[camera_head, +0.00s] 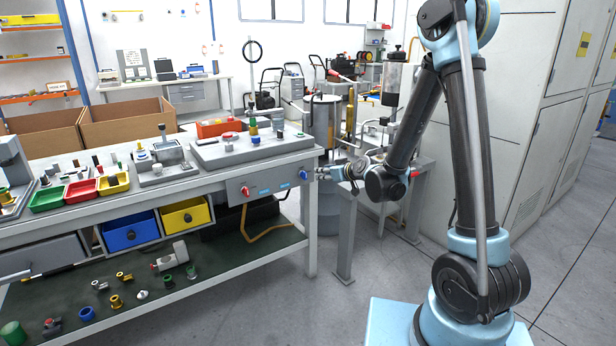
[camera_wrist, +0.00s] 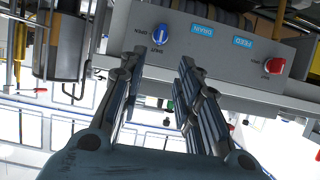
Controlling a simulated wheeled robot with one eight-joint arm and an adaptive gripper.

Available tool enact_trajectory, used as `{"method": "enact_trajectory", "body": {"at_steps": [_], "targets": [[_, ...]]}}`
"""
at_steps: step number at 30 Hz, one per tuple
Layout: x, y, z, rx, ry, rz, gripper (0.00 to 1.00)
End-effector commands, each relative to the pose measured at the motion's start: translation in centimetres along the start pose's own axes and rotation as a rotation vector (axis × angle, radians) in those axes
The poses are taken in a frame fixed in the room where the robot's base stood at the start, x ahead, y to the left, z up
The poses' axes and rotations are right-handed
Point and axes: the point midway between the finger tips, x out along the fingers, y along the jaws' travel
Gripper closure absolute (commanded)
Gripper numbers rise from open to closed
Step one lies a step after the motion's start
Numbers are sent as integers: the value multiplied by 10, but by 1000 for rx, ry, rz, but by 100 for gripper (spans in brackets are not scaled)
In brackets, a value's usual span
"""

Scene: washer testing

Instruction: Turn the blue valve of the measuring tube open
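The blue valve (camera_head: 304,174) is a round knob on the front of a grey control panel (camera_head: 270,184), at its right end. In the wrist view, which looks upside down, the blue valve (camera_wrist: 160,34) has a handle standing about vertical in the picture, with small lettering beside it. A blue DRAIN label (camera_wrist: 203,31) is next to it. My gripper (camera_wrist: 159,66) is open and empty. In the head view my gripper (camera_head: 326,173) is just right of the knob. I cannot tell which vessel is the measuring tube.
A red knob (camera_wrist: 274,66) sits by the FEED label (camera_wrist: 243,42) on the same panel. The workbench (camera_head: 100,208) holds coloured trays and fittings to the left. A grey metal vessel (camera_head: 322,125) stands behind my gripper. Grey cabinets (camera_head: 520,110) stand at the right.

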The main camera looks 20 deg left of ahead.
Motion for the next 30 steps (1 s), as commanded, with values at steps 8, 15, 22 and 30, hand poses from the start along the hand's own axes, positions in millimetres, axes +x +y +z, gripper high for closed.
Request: {"method": "enact_trajectory", "body": {"at_steps": [8,15,22,30], "targets": [[42,0,0,0,0,0,69],[79,0,0,-1,0,0,69],[114,1,0,-1,0,1,69],[138,1,0,1,0,1,69]]}}
